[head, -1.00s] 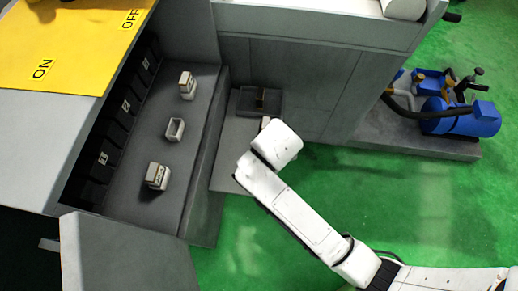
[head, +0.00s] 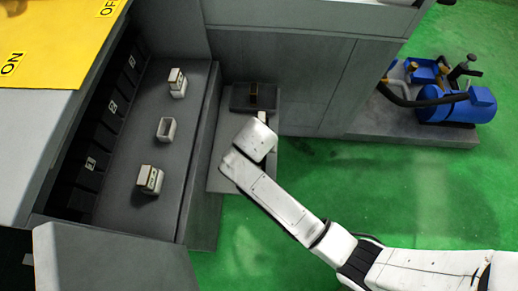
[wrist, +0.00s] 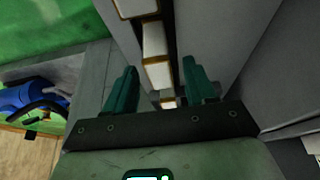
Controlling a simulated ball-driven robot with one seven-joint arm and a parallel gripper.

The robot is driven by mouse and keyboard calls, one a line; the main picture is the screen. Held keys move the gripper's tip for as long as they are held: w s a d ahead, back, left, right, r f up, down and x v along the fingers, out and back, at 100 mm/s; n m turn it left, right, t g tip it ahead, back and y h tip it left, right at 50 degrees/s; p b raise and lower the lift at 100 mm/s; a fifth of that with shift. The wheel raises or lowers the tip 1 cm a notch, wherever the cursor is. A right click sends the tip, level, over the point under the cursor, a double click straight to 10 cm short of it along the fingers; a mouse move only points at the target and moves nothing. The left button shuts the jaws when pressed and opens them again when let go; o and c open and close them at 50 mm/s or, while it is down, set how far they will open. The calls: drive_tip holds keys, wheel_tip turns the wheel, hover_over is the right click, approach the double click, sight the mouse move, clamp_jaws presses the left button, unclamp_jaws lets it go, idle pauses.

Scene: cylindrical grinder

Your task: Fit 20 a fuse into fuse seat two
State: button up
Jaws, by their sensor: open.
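Fuse seat two (head: 166,129) is the middle one of three seats on the grey shelf in the head view. It looks like an open, empty pale frame, in line with the label 2 (head: 112,106). The seats beside it hold pale blocks, the upper one (head: 178,82) and the lower one (head: 150,180). In the wrist view my gripper (wrist: 160,66) is open, its two green fingers apart. White blocks with gold-brown edges, seemingly fuses (wrist: 157,42), show in a row beyond and between the fingers. Their ratings cannot be read. In the head view my arm hides the gripper.
A dark holder (head: 238,100) with a small brownish piece (head: 254,94) stands on the low ledge near my arm's end. A tall grey cabinet wall (head: 300,90) rises behind it. A blue pump unit (head: 455,108) stands at right. Green floor is clear below.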

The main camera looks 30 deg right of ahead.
drive_tip(key=shift+w+d+f, duration=0.1)
drive_tip(key=shift+w+f, duration=0.05)
drive_tip(key=shift+f, duration=0.45)
drive_tip(key=shift+c, duration=0.4)
clamp_jaws()
drive_tip(key=shift+r, duration=0.15)
